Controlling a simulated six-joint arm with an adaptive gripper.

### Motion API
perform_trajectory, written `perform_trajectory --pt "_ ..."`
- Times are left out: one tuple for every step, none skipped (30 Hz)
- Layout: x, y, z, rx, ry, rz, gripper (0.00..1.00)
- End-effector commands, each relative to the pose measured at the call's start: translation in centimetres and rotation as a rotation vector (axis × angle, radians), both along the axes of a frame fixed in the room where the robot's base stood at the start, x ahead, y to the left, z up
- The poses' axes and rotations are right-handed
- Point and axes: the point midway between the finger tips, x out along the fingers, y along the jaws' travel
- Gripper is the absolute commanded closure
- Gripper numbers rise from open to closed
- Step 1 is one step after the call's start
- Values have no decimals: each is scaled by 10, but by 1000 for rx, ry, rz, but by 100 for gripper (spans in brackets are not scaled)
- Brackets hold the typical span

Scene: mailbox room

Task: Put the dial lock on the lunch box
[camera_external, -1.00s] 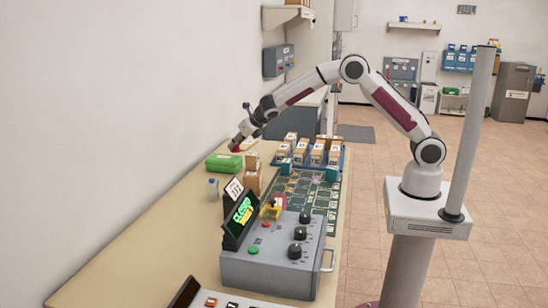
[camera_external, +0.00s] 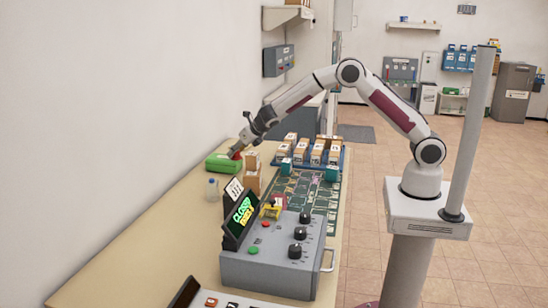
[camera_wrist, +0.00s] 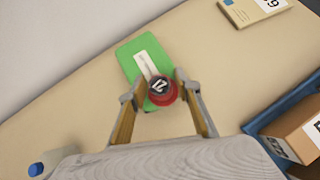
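The lunch box is a flat green box (camera_external: 219,163) on the table near the wall; in the wrist view (camera_wrist: 128,56) it has a white label strip on top. The dial lock is red with a black, white-marked dial (camera_wrist: 161,90). My gripper (camera_wrist: 162,88) is shut on the dial lock, with a finger on each side. In the external view my gripper (camera_external: 236,152) points down over the right end of the lunch box. The lock is at or just above the lid; I cannot tell whether it touches.
A small bottle with a blue cap (camera_external: 212,190) stands in front of the lunch box. Stacked brown boxes (camera_external: 252,176) stand close at its right. A blue tray (camera_wrist: 262,127) of cartons lies farther right. A grey control console (camera_external: 275,260) is nearer the camera.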

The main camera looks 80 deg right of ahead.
Motion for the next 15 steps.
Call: perform_trajectory --pt "0 0 0 0 0 0 61" --pt "0 0 0 0 0 0 61" --pt "0 0 0 0 0 0 61" --pt "0 0 0 0 0 0 61" --pt "0 0 0 0 0 0 61" --pt "0 0 0 0 0 0 61" --pt "0 0 0 0 0 0 61" --pt "0 0 0 0 0 0 61" --pt "0 0 0 0 0 0 61" --pt "0 0 0 -1 0 1 61" --pt "0 0 0 -1 0 1 61" --pt "0 0 1 -1 0 1 61" --pt "0 0 1 -1 -1 1 61" --pt "0 0 2 -1 -1 1 61" --pt "0 0 3 -1 -1 1 61"
